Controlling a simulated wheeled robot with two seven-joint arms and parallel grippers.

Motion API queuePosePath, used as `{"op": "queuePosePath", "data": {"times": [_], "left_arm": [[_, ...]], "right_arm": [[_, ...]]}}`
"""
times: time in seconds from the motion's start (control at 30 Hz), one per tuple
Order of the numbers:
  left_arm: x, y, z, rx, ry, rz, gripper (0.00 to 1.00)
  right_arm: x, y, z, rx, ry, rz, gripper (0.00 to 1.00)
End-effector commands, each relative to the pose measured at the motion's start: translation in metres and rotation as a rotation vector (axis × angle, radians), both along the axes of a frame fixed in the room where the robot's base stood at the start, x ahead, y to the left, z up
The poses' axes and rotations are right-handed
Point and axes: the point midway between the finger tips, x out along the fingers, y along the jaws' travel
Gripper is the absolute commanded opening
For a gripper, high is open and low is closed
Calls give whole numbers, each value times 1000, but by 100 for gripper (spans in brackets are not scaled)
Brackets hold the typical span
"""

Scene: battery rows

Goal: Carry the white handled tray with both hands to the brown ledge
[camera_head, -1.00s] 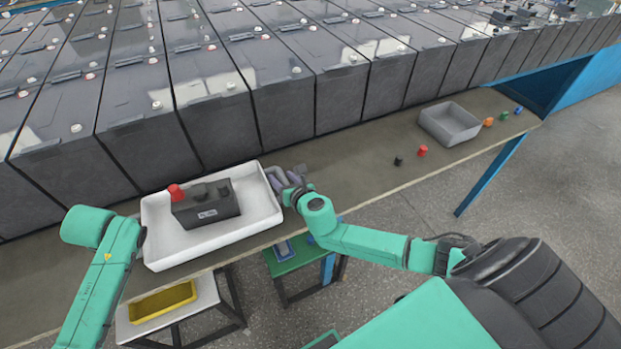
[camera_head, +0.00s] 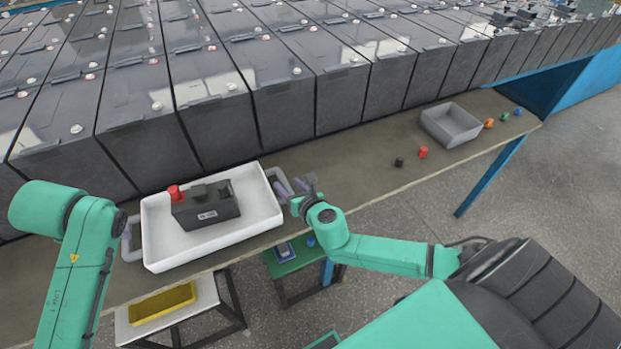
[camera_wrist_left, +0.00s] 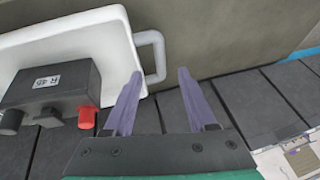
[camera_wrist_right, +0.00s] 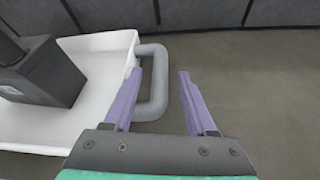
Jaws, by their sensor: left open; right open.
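The white handled tray (camera_head: 215,234) lies flat on the brown ledge (camera_head: 345,180) in front of the battery rows. A dark box with a red knob (camera_head: 208,210) stands in it. My right gripper (camera_wrist_right: 159,74) is open by the tray's right grey handle (camera_wrist_right: 157,95), whose outer bar shows between the fingers. In the head view the right gripper (camera_head: 292,187) is just off that handle. My left gripper (camera_wrist_left: 160,74) is open near the left handle (camera_wrist_left: 158,50), with the bar showing between and beyond its fingertips. The left fingers are hidden in the head view.
Right along the ledge are a black knob (camera_head: 399,162), a red knob (camera_head: 423,152), a grey bin (camera_head: 451,125) and small coloured pieces. Tall dark batteries (camera_head: 215,130) line the back. Below stand a stool with a yellow tray (camera_head: 162,304) and a green stool (camera_head: 292,260).

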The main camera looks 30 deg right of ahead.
Motion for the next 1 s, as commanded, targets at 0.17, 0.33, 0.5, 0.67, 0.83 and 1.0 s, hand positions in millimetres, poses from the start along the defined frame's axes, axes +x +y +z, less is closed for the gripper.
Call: {"op": "queuePosePath", "data": {"times": [0.17,0.33,0.5,0.67,0.83,1.0], "left_arm": [[0,0,0,0,0,0,57],[0,0,0,0,0,0,57],[0,0,0,0,0,0,57],[0,1,0,0,0,0,57],[-4,16,1,1,2,1,57],[-9,32,1,2,2,0,57]], "right_arm": [[-47,-1,17,-2,4,3,57],[-68,-1,27,0,1,0,57],[-70,-1,29,1,-1,-1,57],[-69,-1,29,1,-1,-1,57],[-69,-1,36,1,-1,-1,57],[-69,-1,42,1,-1,-1,57]]}}
